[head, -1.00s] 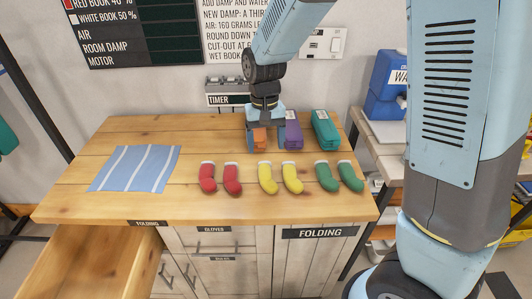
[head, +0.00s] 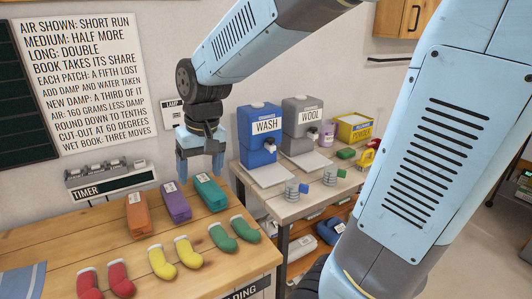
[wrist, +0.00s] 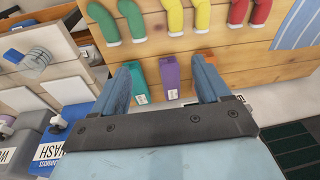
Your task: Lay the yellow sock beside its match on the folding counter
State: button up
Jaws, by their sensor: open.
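Two yellow socks with white cuffs lie side by side on the wooden folding counter (head: 215,275): the left yellow sock (head: 162,263) and the right yellow sock (head: 189,252). They also show at the top of the wrist view, as the left (wrist: 174,18) and right (wrist: 202,16) yellow socks. My gripper (head: 201,172) is open and empty, raised above the back of the counter, behind the socks and near the boxes. In the wrist view my gripper (wrist: 160,80) has its fingers wide apart, with nothing between them held.
Red socks (head: 120,279) and green socks (head: 222,237) flank the yellow pair. Orange (head: 138,216), purple (head: 174,203) and green (head: 210,193) boxes stand behind. A striped blue cloth (head: 24,281) lies left. A side table (head: 290,206) holds blue and grey dispensers.

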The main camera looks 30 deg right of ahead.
jog(key=s+d+r+t, duration=0.2)
jog(key=s+d+r, duration=0.1)
jog(key=s+d, duration=0.2)
jog(key=s+d+r+m+t+h, duration=0.1)
jog(key=s+d+r, duration=0.2)
jog(key=s+d, duration=0.3)
jog(key=shift+s+r+m+t, duration=0.15)
jog(key=shift+r+m+t, duration=0.15)
jog(key=shift+r+t, duration=0.1)
